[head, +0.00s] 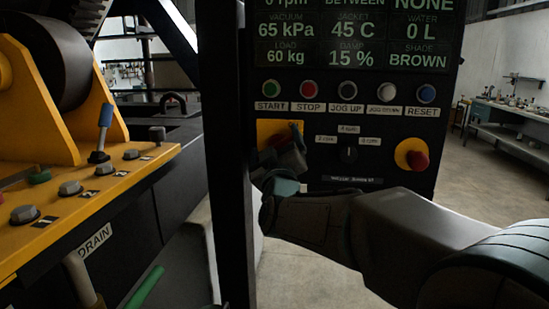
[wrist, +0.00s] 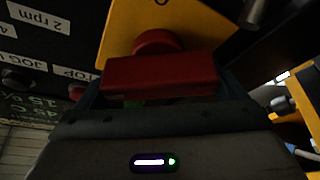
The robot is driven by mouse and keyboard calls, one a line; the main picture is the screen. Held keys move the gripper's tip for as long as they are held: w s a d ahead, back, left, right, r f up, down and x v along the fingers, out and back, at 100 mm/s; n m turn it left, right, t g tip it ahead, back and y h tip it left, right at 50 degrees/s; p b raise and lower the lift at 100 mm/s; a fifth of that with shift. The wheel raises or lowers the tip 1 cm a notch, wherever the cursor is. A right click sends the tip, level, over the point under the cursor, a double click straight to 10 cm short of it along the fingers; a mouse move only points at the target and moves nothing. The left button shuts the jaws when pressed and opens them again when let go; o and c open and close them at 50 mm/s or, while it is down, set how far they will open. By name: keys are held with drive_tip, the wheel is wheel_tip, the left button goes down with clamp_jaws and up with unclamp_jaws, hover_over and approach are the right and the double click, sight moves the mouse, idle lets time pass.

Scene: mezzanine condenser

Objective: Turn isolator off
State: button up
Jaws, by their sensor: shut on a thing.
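The isolator is a red handle on a yellow plate (head: 268,128), at the left of the black control panel. In the head view my gripper (head: 285,153) covers most of the handle. In the wrist view the red isolator handle (wrist: 160,74) lies across the picture between my two fingers, with its round red hub against the yellow plate (wrist: 190,28). My gripper (wrist: 162,92) is shut on this handle. The handle looks crosswise in the wrist view; the plate's markings are mostly cut off or hidden.
The panel has a row of buttons above, including START (head: 271,87) and STOP (head: 308,89). A black selector knob (head: 348,155) and a red emergency stop on yellow (head: 411,155) are to the right. A dark post (head: 226,200) stands close left of my gripper.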

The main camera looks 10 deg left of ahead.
drive_tip(key=m+h+b, duration=0.1)
drive_tip(key=m+b, duration=0.1)
drive_tip(key=m, duration=0.1)
drive_tip(key=m+t+h+b, duration=0.1)
drive_tip(key=m+b, duration=0.1)
drive_tip(key=shift+d+f+h, duration=0.1)
drive_tip(key=shift+f+h, duration=0.15)
drive_tip(key=shift+h, duration=0.05)
drive_tip(key=m+h+b, duration=0.1)
drive_tip(key=m, duration=0.1)
drive_tip(key=m+h+b, duration=0.1)
drive_tip(key=m, duration=0.2)
drive_tip(key=shift+d+r+m+h, duration=0.1)
drive_tip(key=shift+d+m+h, duration=0.05)
drive_tip(key=shift+m+h, duration=0.2)
drive_tip(key=m+h, duration=0.1)
drive_tip(key=m, duration=0.1)
drive_tip(key=m+h+b, duration=0.1)
drive_tip(key=m+h, duration=0.1)
drive_tip(key=m, duration=0.1)
drive_tip(key=shift+d+r+g, duration=0.1)
drive_tip(key=shift+d+g, duration=0.05)
drive_tip(key=shift+g, duration=0.15)
drive_tip(key=shift+d+m+g+h+b, duration=0.15)
drive_tip(key=shift+m+g+h, duration=0.4)
drive_tip(key=shift+m, duration=1.05)
drive_tip(key=shift+m+g+h+b, duration=0.25)
drive_tip(key=shift+m+h, duration=0.45)
drive_tip(key=shift+m, duration=1.15)
